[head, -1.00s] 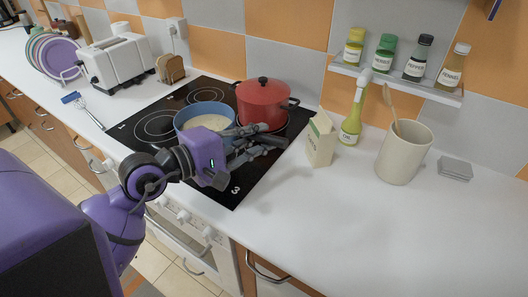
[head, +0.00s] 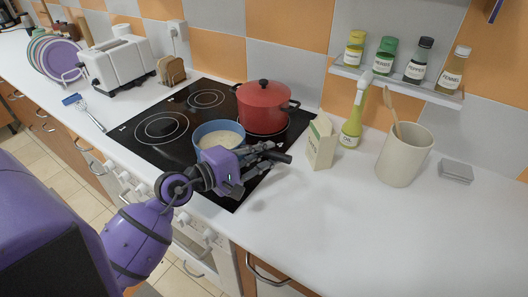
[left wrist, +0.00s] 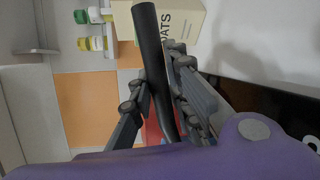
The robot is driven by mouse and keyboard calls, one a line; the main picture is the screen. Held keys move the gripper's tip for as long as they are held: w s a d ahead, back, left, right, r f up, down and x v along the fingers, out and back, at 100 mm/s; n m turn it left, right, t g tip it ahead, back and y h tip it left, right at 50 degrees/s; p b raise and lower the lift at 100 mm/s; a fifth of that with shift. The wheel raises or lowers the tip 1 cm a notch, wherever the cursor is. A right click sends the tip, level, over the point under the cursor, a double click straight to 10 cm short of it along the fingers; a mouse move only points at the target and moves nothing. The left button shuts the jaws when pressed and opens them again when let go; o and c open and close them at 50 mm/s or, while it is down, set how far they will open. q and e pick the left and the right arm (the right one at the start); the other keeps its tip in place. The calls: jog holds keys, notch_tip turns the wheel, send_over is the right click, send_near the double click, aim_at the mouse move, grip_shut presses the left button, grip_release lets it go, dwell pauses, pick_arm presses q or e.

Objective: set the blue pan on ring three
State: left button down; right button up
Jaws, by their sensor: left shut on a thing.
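The blue pan (head: 207,127), with pale contents, is over the front right part of the black hob (head: 183,148). The ring under it is hidden, and I cannot tell whether the pan touches the glass. My left gripper (head: 268,153) is shut on the pan's black handle (head: 284,158), which points right. In the left wrist view the handle (left wrist: 150,40) runs between the fingers (left wrist: 158,84). Two bare rings show on the hob's left side, one at the back (head: 206,98) and one at the front (head: 161,128). My right gripper is not in view.
A red lidded pot (head: 262,105) stands on the back right of the hob, close behind the pan. An oats carton (head: 321,142), an oil bottle (head: 351,130) and a utensil crock (head: 404,157) stand to the right. The counter's front right is clear.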

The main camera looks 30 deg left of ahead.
pick_arm(q)
jog(key=shift+f, duration=0.1)
jog(key=c, duration=1.6)
grip_release()
jog(key=shift+c, duration=0.2)
